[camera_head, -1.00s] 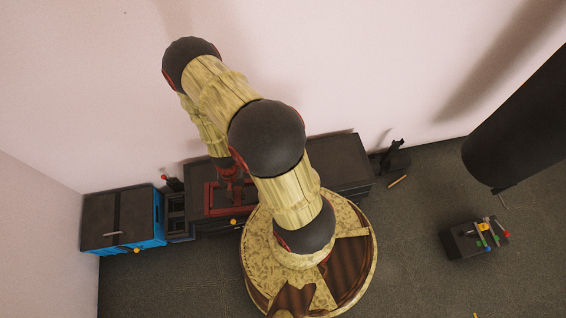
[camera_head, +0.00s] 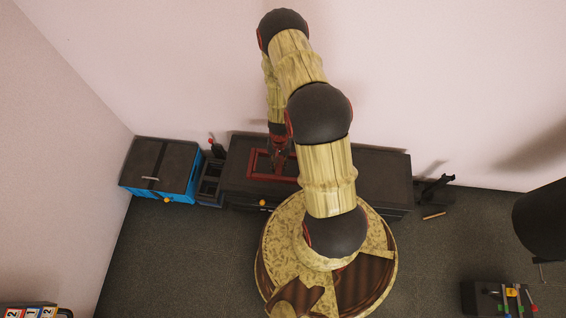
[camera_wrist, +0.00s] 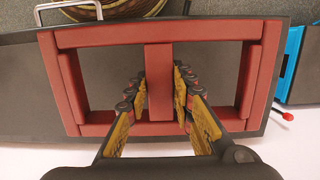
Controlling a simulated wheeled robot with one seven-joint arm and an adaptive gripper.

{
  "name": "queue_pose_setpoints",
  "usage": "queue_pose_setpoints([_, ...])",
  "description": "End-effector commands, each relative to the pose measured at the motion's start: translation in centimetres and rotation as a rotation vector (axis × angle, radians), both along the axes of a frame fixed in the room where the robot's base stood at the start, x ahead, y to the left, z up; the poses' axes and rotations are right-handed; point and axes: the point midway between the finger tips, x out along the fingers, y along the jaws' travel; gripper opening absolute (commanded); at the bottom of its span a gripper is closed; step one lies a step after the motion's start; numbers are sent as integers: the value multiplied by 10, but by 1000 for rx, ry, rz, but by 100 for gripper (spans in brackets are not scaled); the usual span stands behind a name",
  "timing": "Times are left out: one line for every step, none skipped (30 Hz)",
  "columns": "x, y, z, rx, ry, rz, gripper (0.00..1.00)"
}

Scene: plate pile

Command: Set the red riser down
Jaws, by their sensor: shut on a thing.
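The red riser (camera_head: 270,178) is an open rectangular frame with a bar across its middle. In the head view it is over the left part of the dark bench top (camera_head: 380,175). It fills the middle of the wrist view (camera_wrist: 100,36), lying flat to the bench. My gripper (camera_wrist: 160,82) is shut on the riser's middle bar, one finger on each side. In the head view my gripper (camera_head: 279,156) points down at the riser, partly hidden by my arm. I cannot tell whether the riser touches the bench top.
A blue cabinet with a dark top (camera_head: 150,165) stands left of the bench. A small dark open rack (camera_head: 209,185) and a red-tipped lever (camera_head: 211,142) sit between them. The bench top right of my arm is clear. The wall runs close behind.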

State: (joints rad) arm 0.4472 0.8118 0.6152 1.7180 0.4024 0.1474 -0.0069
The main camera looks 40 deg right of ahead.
Motion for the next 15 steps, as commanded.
queue_pose_setpoints([5,-8,-6,-1,0,-2,0])
queue_pose_setpoints([8,-12,-11,-1,-1,-1,0])
queue_pose_setpoints([11,-16,-19,0,0,-1,0])
queue_pose_setpoints([12,-19,-24,1,1,-2,0])
queue_pose_setpoints([15,-23,-29,0,0,-3,0])
queue_pose_setpoints([18,-27,-36,0,0,-1,0])
queue_pose_setpoints([20,-30,-40,-1,-1,-1,0])
queue_pose_setpoints([22,-33,-44,-1,0,-2,0])
queue_pose_setpoints([24,-36,-48,-1,-1,-1,0])
queue_pose_setpoints([26,-38,-51,-1,-1,-1,0])
queue_pose_setpoints([27,-40,-53,-1,-1,-1,0])
queue_pose_setpoints([28,-42,-55,-1,-1,-1,0])
queue_pose_setpoints([29,-43,-56,-1,-1,-1,0])
queue_pose_setpoints([30,-44,-57,-1,-1,0,0])
queue_pose_setpoints([30,-45,-58,-1,-1,0,0])
